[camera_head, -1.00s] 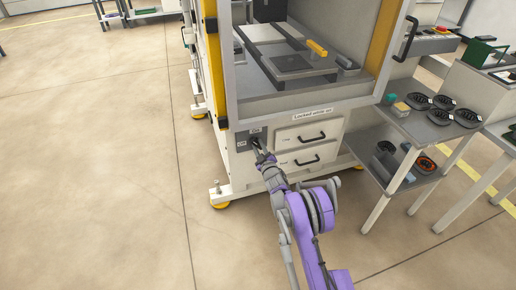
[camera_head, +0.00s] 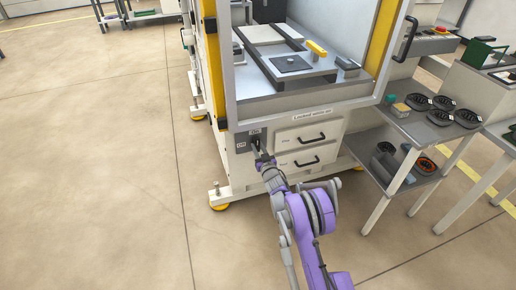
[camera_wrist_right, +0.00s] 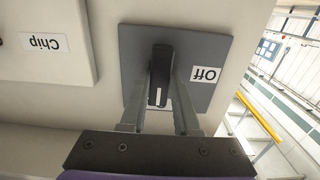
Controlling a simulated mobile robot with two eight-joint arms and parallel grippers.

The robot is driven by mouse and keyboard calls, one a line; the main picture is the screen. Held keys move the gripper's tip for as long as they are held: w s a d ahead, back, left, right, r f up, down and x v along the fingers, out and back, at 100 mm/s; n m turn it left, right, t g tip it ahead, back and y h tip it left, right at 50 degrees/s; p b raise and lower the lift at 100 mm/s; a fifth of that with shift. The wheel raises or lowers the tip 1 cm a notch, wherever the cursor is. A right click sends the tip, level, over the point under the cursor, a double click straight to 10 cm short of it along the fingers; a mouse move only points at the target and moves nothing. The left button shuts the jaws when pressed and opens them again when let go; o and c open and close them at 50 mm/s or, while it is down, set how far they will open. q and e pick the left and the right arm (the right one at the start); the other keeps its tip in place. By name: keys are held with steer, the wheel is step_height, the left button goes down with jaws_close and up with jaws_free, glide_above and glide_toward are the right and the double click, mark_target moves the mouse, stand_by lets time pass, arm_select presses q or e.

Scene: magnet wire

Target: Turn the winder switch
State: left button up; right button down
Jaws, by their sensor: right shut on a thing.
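The winder switch (camera_wrist_right: 161,66) is a black knob with a white mark, on a grey plate with an "Off" label in the right wrist view. In the head view its grey plate (camera_head: 248,138) sits on the machine's front, left of the drawers. My right gripper (camera_head: 258,153) reaches up to it from below. In the right wrist view my right gripper (camera_wrist_right: 161,98) has one finger on each side of the knob and is shut on it. The fingers partly cover the plate. My left gripper is not in view.
Two white drawers (camera_head: 300,147) with black handles are just right of the switch. A grey side table (camera_head: 425,128) with black round parts stands at the right. The machine's foot (camera_head: 219,204) is below. The floor (camera_head: 100,180) at the left is clear.

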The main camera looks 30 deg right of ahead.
stand_by(0.4)
steer(key=c, duration=0.6)
jaws_free()
steer(key=shift+c, duration=0.2)
steer(key=p+v, duration=0.1)
steer(key=v, duration=0.9)
steer(key=shift+s, duration=0.4)
